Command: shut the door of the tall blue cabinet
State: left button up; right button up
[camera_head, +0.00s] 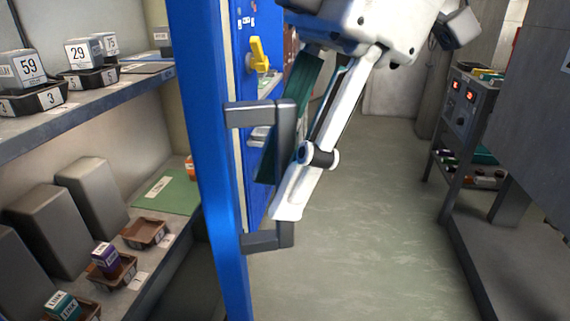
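The tall blue door (208,150) stands upright left of the picture's middle, seen nearly edge-on and swung out. A grey bar handle (285,130) sticks out from its right side. My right gripper (276,194) reaches down from the top with a white finger and a dark green finger. The white finger's tip lies in front of the lower bar, and the green finger passes behind it. The bar appears to be between the fingers; whether they press on it I cannot tell. My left gripper is not in view.
Shelves (120,88) with numbered blocks, trays and small boxes stand at left. A yellow lever (258,55) sits on a blue surface behind the door. A grey instrument rack (468,130) stands at right. The floor (380,220) between is clear.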

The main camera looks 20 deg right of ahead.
jog(key=shift+r, duration=0.1)
dwell(0.3)
jog(key=v, duration=1.1)
jog(key=shift+d+r, duration=0.3)
